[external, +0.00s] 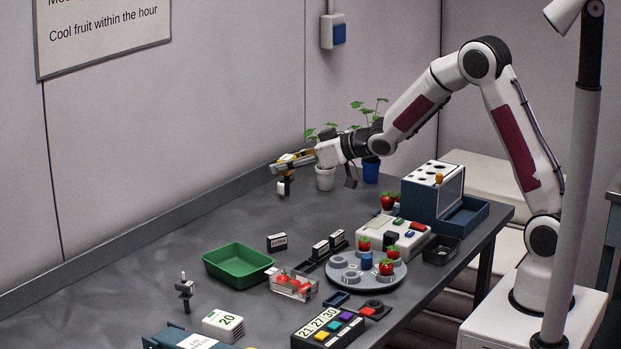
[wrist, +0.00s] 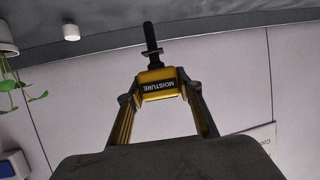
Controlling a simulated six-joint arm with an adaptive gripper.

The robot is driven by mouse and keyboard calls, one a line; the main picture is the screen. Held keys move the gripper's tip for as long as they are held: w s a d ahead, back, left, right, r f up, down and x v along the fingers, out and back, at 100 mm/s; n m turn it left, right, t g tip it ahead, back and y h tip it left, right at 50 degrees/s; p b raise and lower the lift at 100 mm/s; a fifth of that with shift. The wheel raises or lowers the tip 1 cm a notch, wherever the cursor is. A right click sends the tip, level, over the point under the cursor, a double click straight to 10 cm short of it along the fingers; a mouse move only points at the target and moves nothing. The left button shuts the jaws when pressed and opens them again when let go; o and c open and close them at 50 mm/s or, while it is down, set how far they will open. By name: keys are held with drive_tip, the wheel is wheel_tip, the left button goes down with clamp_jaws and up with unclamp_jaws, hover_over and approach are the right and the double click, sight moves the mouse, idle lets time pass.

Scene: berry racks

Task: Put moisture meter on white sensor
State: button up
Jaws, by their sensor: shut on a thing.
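The moisture meter (external: 287,157) is a yellow-and-black block with a dark probe. My gripper (external: 295,162) is shut on it and holds it above the far part of the table, near the wall. In the wrist view the meter (wrist: 158,84), lettered MOISTURE, sits between both fingers of my gripper (wrist: 161,93), its black probe toward the tabletop. A small white cylinder (wrist: 71,33) stands on the table beside the meter, apart from it. It may be the white sensor, but I cannot tell for sure.
Potted plants (external: 325,178) stand close to my gripper. A green tray (external: 240,282), a round grey rack (external: 350,276) with strawberries, a white box marked 20 (external: 222,325) and a blue rack (external: 424,199) stand on the table. The table's back left is mostly clear.

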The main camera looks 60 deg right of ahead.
drive_tip(key=s+a+r+n+g+y, duration=0.1)
drive_tip(key=s+a, duration=0.5)
drive_tip(key=a, duration=0.9)
drive_tip(key=s+a+r+n+g+y, duration=0.1)
drive_tip(key=s+a, duration=0.5)
drive_tip(key=a, duration=1)
drive_tip(key=s+a+r+n+g+y, duration=0.1)
drive_tip(key=s+a+n+y, duration=0.3)
drive_tip(key=a, duration=1.1)
drive_tip(key=shift+s+a+r+n+g+y, duration=0.45)
drive_tip(key=shift+s+r, duration=0.3)
drive_tip(key=shift+s, duration=0.25)
wheel_tip(320, 180, down, 6)
drive_tip(key=shift+f, duration=0.15)
drive_tip(key=shift+f, duration=0.1)
drive_tip(key=shift+f, duration=1.75)
drive_tip(key=shift+f, duration=0.2)
